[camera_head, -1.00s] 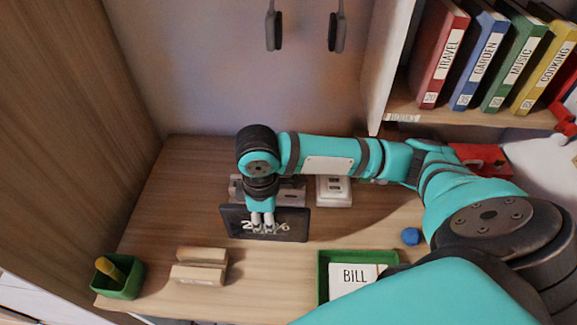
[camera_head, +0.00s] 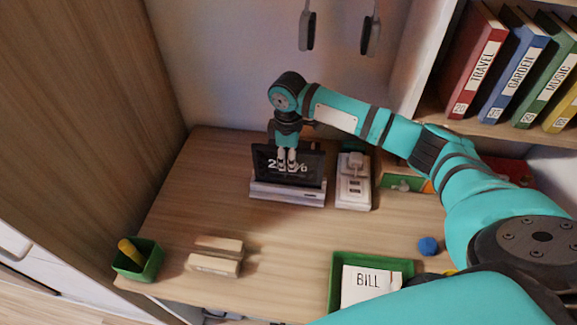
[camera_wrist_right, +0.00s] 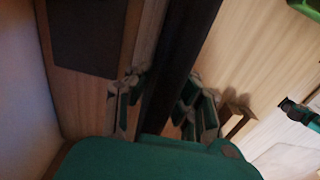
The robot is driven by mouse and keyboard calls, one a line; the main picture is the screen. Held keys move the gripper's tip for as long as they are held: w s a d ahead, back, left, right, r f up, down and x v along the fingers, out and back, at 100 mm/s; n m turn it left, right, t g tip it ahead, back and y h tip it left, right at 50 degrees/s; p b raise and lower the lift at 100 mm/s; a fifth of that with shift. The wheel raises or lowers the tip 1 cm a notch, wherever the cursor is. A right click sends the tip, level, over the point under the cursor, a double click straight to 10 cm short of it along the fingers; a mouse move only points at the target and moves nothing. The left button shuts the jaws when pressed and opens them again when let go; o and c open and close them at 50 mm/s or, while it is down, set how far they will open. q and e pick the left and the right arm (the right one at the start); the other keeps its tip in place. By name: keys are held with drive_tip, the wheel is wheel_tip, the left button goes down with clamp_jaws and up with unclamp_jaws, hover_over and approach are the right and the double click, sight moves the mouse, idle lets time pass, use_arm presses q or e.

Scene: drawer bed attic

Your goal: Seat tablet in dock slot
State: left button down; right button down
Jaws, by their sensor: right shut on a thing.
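The dark tablet (camera_head: 262,160), its screen showing a large percentage figure, stands nearly upright at the pale grey dock (camera_head: 288,193) at the back of the desk. The dock's front runs in front of the tablet's lower edge, which is hidden; I cannot tell whether that edge is fully down in the slot. My right gripper (camera_head: 287,164) is shut on the tablet from above. In the right wrist view the tablet is a dark bar (camera_wrist_right: 182,65) between the fingers (camera_wrist_right: 163,108). My left gripper is not in view.
A white power strip (camera_head: 354,185) stands close to the dock's right. A green tray (camera_head: 395,263) holds a bill; a blue ball (camera_head: 428,246) lies nearby. A wooden block (camera_head: 215,262) and green cup (camera_head: 150,262) sit front left. Desk before the dock is clear.

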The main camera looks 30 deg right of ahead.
wheel_tip(320, 180, down, 3)
drive_tip(key=shift+f+p, duration=0.1)
drive_tip(key=shift+p, duration=0.2)
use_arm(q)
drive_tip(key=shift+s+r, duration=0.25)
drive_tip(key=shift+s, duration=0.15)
use_arm(e)
drive_tip(key=shift+w+f, duration=0.1)
drive_tip(key=c, duration=1.2)
unclamp_jaws()
drive_tip(key=shift+f, duration=0.15)
wheel_tip(320, 180, up, 12)
drive_tip(key=shift+r+b, duration=0.2)
drive_tip(key=shift+b, duration=0.15)
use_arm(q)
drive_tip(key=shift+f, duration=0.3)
